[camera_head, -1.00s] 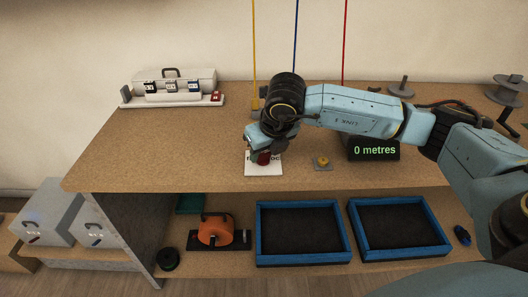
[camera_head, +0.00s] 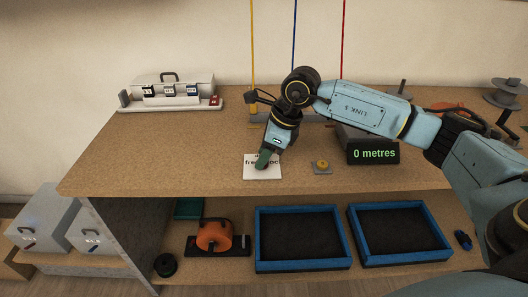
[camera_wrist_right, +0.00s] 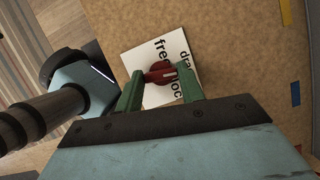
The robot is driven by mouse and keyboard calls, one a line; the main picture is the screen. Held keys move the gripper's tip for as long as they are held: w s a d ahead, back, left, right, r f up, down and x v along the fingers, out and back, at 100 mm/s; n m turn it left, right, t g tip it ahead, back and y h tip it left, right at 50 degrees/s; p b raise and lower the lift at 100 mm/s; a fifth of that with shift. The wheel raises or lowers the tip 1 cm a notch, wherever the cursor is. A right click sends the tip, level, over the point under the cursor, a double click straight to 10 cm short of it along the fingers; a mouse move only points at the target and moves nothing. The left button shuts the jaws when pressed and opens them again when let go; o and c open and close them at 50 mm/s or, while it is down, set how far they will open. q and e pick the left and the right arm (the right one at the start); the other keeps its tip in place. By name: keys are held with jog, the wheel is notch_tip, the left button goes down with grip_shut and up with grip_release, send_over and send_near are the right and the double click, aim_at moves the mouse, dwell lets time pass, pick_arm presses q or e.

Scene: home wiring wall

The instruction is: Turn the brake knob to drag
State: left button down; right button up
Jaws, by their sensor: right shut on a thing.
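The brake knob (camera_wrist_right: 160,73) is red and sits on a white card (camera_wrist_right: 136,60) with printed words. "Free", part of "drag" and part of "lock" show in the right wrist view. My right gripper (camera_wrist_right: 159,78) has its green fingers shut on the knob, one at each end of its bar. Which word the knob points to is unclear. In the head view the card (camera_head: 250,173) lies on the bench, and my right gripper (camera_head: 264,160) comes down on it, hiding the knob. My left gripper is not in view.
A black display (camera_head: 374,153) reading "0 metres" stands right of the card. A small yellow button (camera_head: 322,163) on a grey plate is between them. Yellow, blue and red wires hang behind my arm. The bench (camera_head: 150,150) left of the card is clear.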

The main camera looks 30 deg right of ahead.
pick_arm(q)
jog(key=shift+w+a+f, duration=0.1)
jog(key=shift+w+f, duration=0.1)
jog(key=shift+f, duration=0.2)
pick_arm(e)
jog(key=shift+n+g+y, duration=0.3)
jog(key=shift+n, duration=0.6)
jog(key=shift+d, duration=0.1)
jog(key=o, duration=1)
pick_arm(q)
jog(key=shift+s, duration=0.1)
pick_arm(e)
jog(key=shift+r, duration=0.2)
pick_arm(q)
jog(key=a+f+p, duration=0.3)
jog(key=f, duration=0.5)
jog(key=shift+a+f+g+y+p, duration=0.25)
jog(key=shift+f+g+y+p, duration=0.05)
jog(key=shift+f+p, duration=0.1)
pick_arm(e)
jog(key=v, duration=1.3)
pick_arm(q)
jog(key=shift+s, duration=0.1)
